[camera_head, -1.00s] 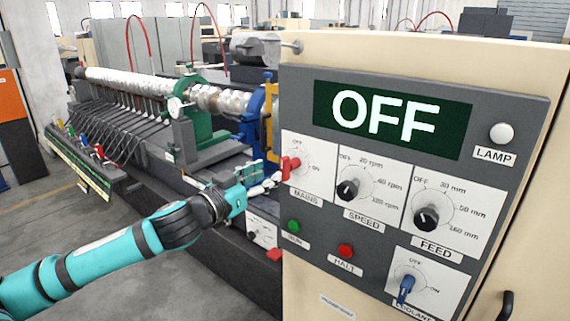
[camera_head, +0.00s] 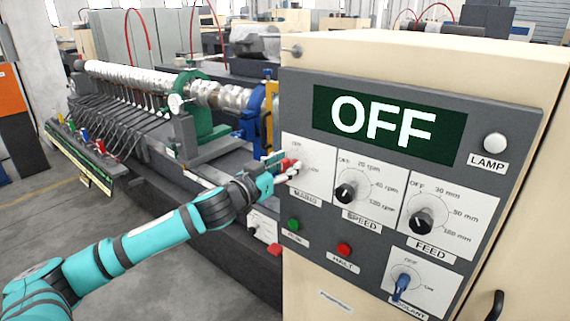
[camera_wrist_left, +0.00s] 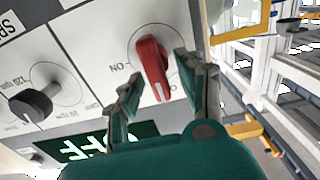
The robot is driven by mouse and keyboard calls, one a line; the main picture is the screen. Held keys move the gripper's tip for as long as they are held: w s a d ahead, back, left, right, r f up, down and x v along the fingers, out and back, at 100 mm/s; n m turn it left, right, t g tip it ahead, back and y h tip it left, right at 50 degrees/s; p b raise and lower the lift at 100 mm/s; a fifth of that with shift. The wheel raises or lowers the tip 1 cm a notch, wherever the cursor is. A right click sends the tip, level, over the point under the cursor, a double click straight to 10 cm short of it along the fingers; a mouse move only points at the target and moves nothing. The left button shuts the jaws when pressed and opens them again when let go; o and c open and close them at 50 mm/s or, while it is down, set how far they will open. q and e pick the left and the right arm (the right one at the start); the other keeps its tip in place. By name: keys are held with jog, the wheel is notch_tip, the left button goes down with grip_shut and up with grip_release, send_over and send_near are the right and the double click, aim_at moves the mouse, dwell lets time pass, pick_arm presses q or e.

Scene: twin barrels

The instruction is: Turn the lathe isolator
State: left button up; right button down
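The red mains isolator knob (camera_head: 289,165) sits on the white MAINS plate at the left of the grey control panel. The display (camera_head: 388,116) above reads OFF. My left gripper (camera_head: 284,170) is at the knob. In the left wrist view the red knob (camera_wrist_left: 152,68) stands between the two open fingers (camera_wrist_left: 158,88), with its white-marked end between the fingertips. A gap shows on the left side of the knob; the right finger is close, and I cannot tell whether it touches. My right gripper is not in view.
The panel also has a speed knob (camera_head: 346,193), a feed knob (camera_head: 422,223), a blue coolant switch (camera_head: 401,287), a green button (camera_head: 293,224) and a red halt button (camera_head: 344,249). The lathe bed with a long shaft (camera_head: 150,78) lies behind my left arm.

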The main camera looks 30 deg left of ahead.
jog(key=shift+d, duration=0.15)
pick_arm(q)
grip_shut()
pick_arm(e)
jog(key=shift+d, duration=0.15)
pick_arm(q)
jog(key=shift+m, duration=0.3)
jog(key=m, duration=0.4)
jog(key=shift+d+p, duration=0.3)
jog(key=shift+p, duration=0.05)
jog(key=shift+s+d+f+m+p, duration=0.15)
jog(key=shift+f+m, duration=0.15)
jog(key=shift+m, duration=1.9)
jog(key=shift+w+d+f+m+p, duration=0.1)
jog(key=shift+d+f+m+p, duration=0.15)
jog(key=shift+m, duration=1.95)
jog(key=shift+s+d+f+m+p, duration=0.1)
jog(key=shift+f+m, duration=0.25)
jog(key=shift+m, duration=1.85)
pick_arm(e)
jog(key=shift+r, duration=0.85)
